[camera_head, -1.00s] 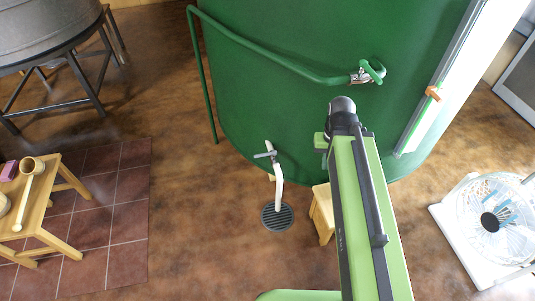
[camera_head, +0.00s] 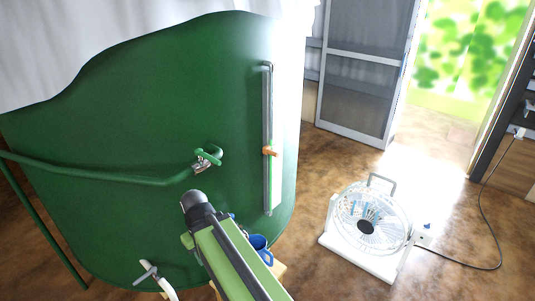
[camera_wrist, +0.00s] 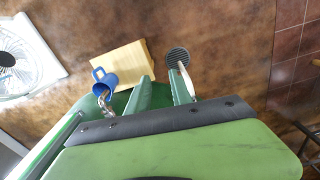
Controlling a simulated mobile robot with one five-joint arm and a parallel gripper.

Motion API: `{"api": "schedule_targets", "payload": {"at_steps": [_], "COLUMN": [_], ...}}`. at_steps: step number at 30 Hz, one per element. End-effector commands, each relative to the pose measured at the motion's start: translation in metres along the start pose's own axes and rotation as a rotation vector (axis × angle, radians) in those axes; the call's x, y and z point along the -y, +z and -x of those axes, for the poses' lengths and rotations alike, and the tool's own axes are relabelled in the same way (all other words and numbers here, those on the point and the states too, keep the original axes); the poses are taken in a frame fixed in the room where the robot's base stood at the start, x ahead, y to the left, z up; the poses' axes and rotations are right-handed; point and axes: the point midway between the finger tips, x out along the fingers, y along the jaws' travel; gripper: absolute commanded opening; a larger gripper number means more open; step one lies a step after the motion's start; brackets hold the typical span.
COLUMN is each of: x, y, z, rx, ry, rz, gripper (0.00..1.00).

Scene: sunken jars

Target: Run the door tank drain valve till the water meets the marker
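The green tank (camera_head: 110,120) fills the left of the head view. A sight gauge (camera_head: 268,185) runs up its right side with an orange marker (camera_head: 270,151) on it; I cannot make out the water level. A low valve with a grey lever (camera_head: 148,271) and white spout sits at the tank's foot; the white spout (camera_wrist: 187,80) also shows in the wrist view, near the right finger. A valve with a green handle (camera_head: 208,155) ends the green pipe higher up. My gripper (camera_wrist: 162,88) has its fingers apart and nothing visible between them; it is in front of the tank.
A blue mug (camera_wrist: 105,79) is at a wooden stool (camera_wrist: 128,60), near my left finger. A floor drain (camera_wrist: 177,57) lies beyond the fingers. A fan (camera_head: 367,218) stands on the floor at right, its cable (camera_head: 490,225) trailing. Floor between tank and fan is open.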

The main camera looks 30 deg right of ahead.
Motion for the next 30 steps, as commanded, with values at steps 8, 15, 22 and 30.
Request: {"api": "schedule_targets", "payload": {"at_steps": [8,15,22,30], "x": [-0.011,0.016,0.079,0.165], "y": [-0.09,-0.192,-0.28,-0.313], "z": [-0.015,-0.09,-0.191,-0.294], "rx": [-0.142,-0.246,-0.318,-0.357], "ry": [0.073,0.198,0.311,0.32], "rz": [0.609,1.137,1.502,1.625], "gripper": [0.45,0.45,0.45,0.45]}}
